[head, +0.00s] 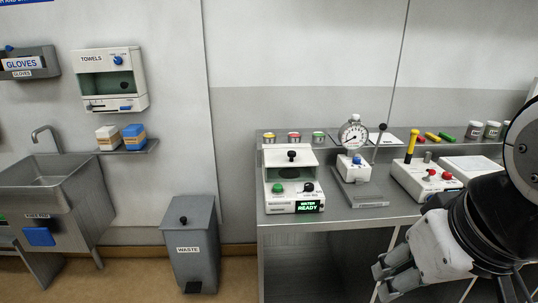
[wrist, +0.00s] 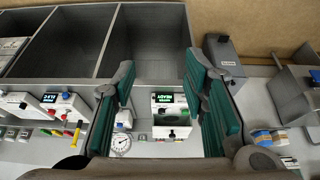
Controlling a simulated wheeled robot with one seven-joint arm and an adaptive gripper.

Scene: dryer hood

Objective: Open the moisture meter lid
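The moisture meter (head: 281,206) is a white box at the left end of the grey bench, with a green lit display reading READY. My gripper (head: 386,279) is in front of the bench, to the right of and apart from the meter. In the wrist view, my gripper (wrist: 165,90) is open and empty, its teal pads wide apart, with the meter (wrist: 170,117) seen beyond them, upside down.
A dial gauge (head: 353,135) on a stand is right of the meter. A white device with red knobs (head: 425,180) stands farther right. A waste bin (head: 188,240) stands on the floor left of the bench. The bench front (head: 330,225) is clear.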

